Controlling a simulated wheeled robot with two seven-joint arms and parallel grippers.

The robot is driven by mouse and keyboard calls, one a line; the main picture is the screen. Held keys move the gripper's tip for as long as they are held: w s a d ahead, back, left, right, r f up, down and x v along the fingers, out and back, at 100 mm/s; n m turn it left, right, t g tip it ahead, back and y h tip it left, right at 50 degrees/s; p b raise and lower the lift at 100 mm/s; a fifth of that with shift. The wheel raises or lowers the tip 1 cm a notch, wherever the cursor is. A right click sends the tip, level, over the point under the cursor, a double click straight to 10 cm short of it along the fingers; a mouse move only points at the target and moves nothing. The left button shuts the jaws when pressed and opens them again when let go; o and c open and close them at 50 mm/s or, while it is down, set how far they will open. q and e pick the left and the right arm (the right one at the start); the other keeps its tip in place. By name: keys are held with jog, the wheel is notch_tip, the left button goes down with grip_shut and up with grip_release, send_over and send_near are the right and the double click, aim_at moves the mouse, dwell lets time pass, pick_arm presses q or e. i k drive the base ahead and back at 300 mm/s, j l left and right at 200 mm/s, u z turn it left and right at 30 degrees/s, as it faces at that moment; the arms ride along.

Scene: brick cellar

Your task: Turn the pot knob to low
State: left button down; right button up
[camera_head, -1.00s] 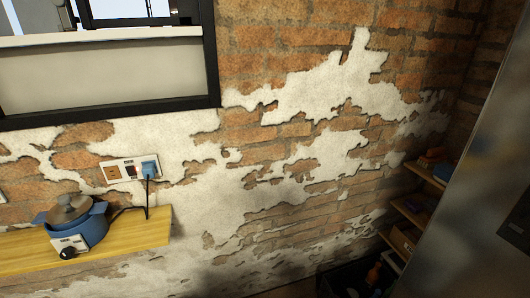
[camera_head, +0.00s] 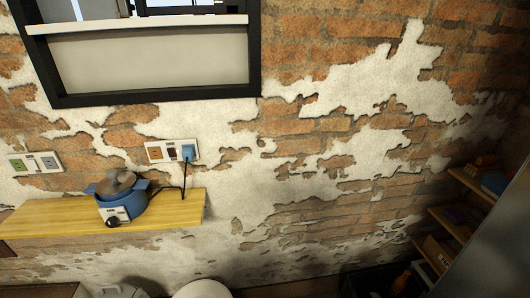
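A blue electric pot (camera_head: 124,196) with a grey lid (camera_head: 116,182) stands upright on a yellow wooden shelf (camera_head: 172,211) on the brick wall, left of the middle. A black knob (camera_head: 112,222) sits on the light panel at the pot's front; its setting is too small to read. A dark cord (camera_head: 183,181) runs from the pot to a blue plug (camera_head: 188,152) in a wall socket (camera_head: 158,151). Neither of my grippers is in view.
A second socket plate (camera_head: 35,163) is on the wall at the left. White rounded things (camera_head: 202,289) show below the shelf at the bottom edge. Side shelves (camera_head: 450,225) with small items and a grey metal surface (camera_head: 492,245) stand at the right.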

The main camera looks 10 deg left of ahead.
aim_at(111, 222)
jog(key=u, duration=1.45)
